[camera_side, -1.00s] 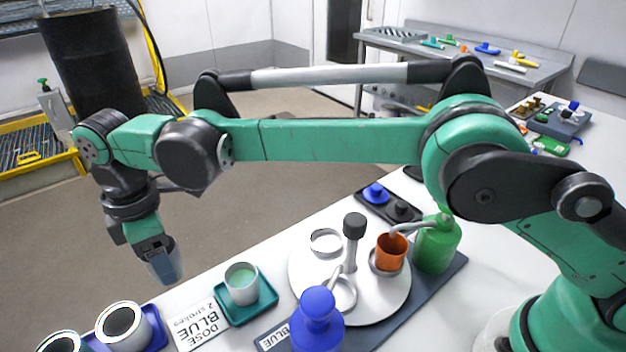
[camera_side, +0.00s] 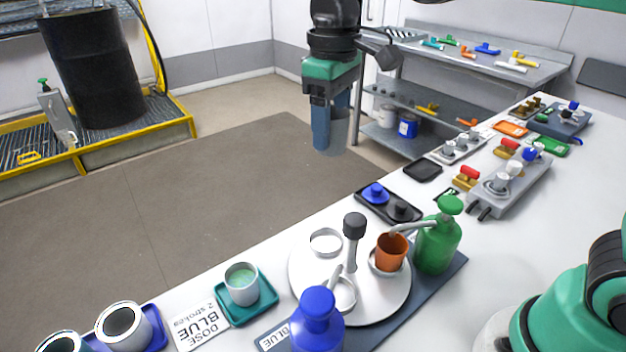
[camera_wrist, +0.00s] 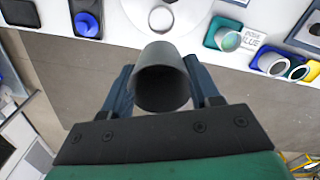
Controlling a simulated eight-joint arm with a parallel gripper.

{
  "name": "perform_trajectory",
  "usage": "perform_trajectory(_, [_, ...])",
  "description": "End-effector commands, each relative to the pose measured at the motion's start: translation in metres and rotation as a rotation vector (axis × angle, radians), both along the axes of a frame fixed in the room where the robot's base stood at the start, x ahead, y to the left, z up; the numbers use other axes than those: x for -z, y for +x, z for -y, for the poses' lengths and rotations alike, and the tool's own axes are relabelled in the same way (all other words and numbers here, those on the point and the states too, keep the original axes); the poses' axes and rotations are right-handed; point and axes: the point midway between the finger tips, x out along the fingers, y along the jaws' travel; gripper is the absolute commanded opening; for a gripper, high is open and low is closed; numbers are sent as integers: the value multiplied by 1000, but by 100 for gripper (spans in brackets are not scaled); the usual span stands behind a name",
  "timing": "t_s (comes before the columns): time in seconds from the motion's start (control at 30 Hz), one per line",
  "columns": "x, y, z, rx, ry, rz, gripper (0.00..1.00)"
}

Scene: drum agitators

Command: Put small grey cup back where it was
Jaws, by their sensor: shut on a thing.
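My gripper (camera_side: 328,118) is shut on the small grey cup (camera_side: 338,138) and holds it in the air beyond the far edge of the bench, above the floor. In the wrist view the cup (camera_wrist: 163,88) sits between the two blue fingers of my gripper (camera_wrist: 163,82), its dark open mouth facing the camera. In the side view a finger partly hides the cup. On the bench, a round white plate (camera_side: 306,272) carries an empty ring (camera_side: 326,242), a second ring (camera_side: 343,294) and an orange cup (camera_side: 391,252) in a holder.
A green pump bottle (camera_side: 437,245), a blue-topped bottle (camera_side: 317,325) and a black-knobbed post (camera_side: 355,226) stand at the plate. A cup with green contents (camera_side: 242,285) stands on a teal tray (camera_side: 262,306). A small black tray (camera_side: 422,169) is empty. Behind is a grey shelf (camera_side: 470,62).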

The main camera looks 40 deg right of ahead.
Motion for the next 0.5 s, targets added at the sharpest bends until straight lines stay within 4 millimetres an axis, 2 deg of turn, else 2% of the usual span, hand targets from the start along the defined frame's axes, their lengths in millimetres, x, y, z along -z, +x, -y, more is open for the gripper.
perform_trajectory(0.2, [53, 0, 0, -2, 0, 0, 4])
perform_trajectory(0.5, [121, 0, -1, -4, 0, 0, 4])
